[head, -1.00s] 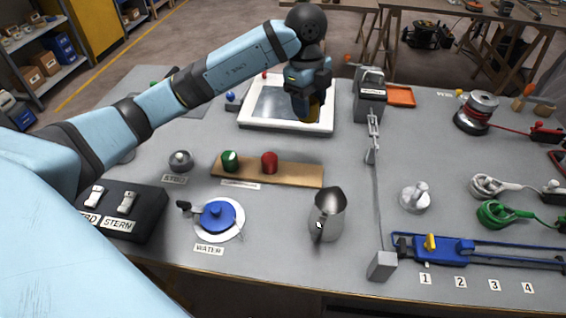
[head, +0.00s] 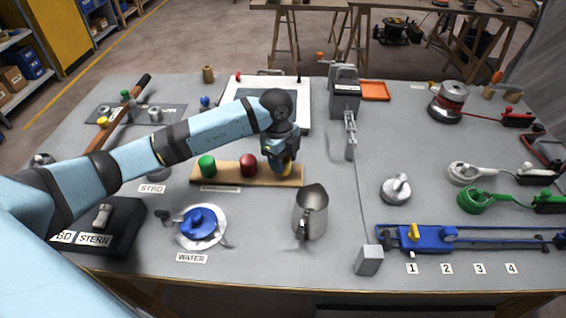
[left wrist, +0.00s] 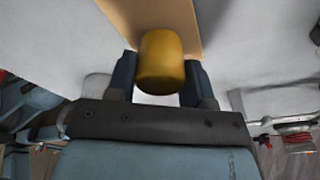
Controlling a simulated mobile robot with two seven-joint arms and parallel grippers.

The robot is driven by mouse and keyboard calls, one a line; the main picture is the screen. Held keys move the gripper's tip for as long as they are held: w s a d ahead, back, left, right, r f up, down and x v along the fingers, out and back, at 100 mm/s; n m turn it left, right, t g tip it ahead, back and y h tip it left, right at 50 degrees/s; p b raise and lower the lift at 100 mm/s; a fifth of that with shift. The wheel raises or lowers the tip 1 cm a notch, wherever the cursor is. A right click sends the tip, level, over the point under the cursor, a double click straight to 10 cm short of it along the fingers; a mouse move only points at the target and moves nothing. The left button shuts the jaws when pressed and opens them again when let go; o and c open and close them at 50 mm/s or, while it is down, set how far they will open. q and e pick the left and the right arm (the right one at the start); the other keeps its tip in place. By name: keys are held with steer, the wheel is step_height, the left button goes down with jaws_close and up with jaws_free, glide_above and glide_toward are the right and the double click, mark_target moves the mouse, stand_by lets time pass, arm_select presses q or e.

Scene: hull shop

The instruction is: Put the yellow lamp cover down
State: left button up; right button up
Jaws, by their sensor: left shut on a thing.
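The yellow lamp cover (head: 287,169) is a small rounded cylinder, mostly hidden behind my left gripper (head: 284,163) in the head view. It shows clearly in the left wrist view (left wrist: 166,60), between the two fingers of my left gripper (left wrist: 160,78), which is shut on it. The cover is at the right end of the wooden board (head: 225,178); I cannot tell whether it touches the board. A green cover (head: 207,166) and a red cover (head: 248,165) stand on the board to its left. My right gripper is not in view.
A plate with a blue lid (head: 199,221) is at front left.

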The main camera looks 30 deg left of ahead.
arm_select(q)
steer(key=shift+f, duration=0.65)
steer(key=shift+f, duration=0.1)
steer(key=o, duration=0.9)
step_height(320, 180, up, 12)
steer(key=a, duration=0.1)
steer(key=shift+a+p, duration=0.2)
steer(key=shift+p, duration=0.2)
